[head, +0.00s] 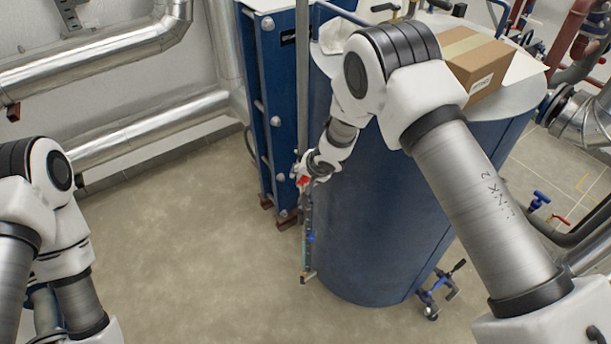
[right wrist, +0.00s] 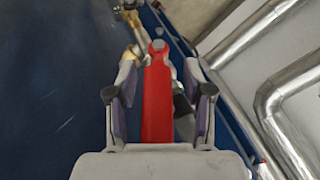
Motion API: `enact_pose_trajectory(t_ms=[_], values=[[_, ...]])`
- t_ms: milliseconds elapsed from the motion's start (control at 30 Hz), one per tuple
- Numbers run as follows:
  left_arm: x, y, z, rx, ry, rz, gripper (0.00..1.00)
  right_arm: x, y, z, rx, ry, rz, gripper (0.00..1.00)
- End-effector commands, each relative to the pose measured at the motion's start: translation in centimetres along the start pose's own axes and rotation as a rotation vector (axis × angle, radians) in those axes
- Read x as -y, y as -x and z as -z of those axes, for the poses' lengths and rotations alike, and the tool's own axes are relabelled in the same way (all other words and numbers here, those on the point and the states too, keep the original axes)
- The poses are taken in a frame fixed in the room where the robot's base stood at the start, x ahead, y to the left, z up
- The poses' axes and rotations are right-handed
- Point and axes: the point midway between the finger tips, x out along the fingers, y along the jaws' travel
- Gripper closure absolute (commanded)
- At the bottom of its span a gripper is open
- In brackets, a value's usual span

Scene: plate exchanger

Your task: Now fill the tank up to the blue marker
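The tank (head: 375,240) is a large dark blue cylinder in the middle of the head view. A thin upright level gauge (head: 307,255) runs down its left front side, with a small blue marker (head: 311,237) on it. The liquid level is too small to make out. My right gripper (head: 305,176) is at the top of the gauge. A red lever (right wrist: 157,100) lies lengthwise between its fingers in the right wrist view, with gaps on both sides, so the gripper looks open around it. Brass fittings (right wrist: 130,55) sit beyond it. My left gripper does not show.
A cardboard box (head: 478,62) stands on the tank top. A blue plate exchanger (head: 275,100) stands left of the tank. A floor valve (head: 440,290) is at the tank's lower right. Silver pipes (head: 150,130) line the wall. The floor at left is clear.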

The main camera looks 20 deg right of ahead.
Motion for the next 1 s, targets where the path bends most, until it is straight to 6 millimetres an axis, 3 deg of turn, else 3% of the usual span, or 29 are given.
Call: enact_pose_trajectory(t_ms=[267,367,700,833,1000], values=[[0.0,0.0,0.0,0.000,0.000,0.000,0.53,0.0,0.6,0.0,0.001,0.000,-0.001,0.49],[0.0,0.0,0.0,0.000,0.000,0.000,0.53,0.0,2.1,0.1,0.000,0.001,-0.001,0.49],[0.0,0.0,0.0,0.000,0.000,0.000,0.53,0.1,10.3,0.1,0.000,0.001,-0.001,0.49],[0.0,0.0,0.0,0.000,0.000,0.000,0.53,0.1,11.7,0.0,0.001,0.000,-0.001,0.49],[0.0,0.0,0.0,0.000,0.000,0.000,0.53,0.1,11.9,0.0,0.001,0.001,-0.001,0.49]])
